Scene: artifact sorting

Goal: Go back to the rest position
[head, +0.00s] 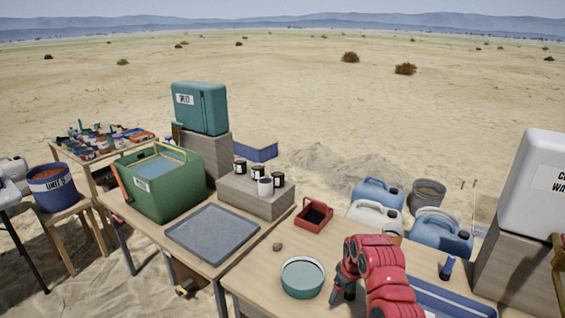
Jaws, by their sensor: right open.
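My right gripper (341,291) is dark, at the end of my red right arm, and points down over the right-hand table. It is open, and nothing shows between its fingers. It is just right of a round, teal-rimmed dish (303,279). I cannot tell whether it touches the tabletop. A small brown lump (278,246) lies on the table behind the dish. My left gripper is out of view.
A grey tray (212,234) and green crate (165,187) stand on the left table. A red open box (314,216) sits at the right table's back. A blue tray (445,300) and small dark blue-handled item (447,268) lie right of my arm.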

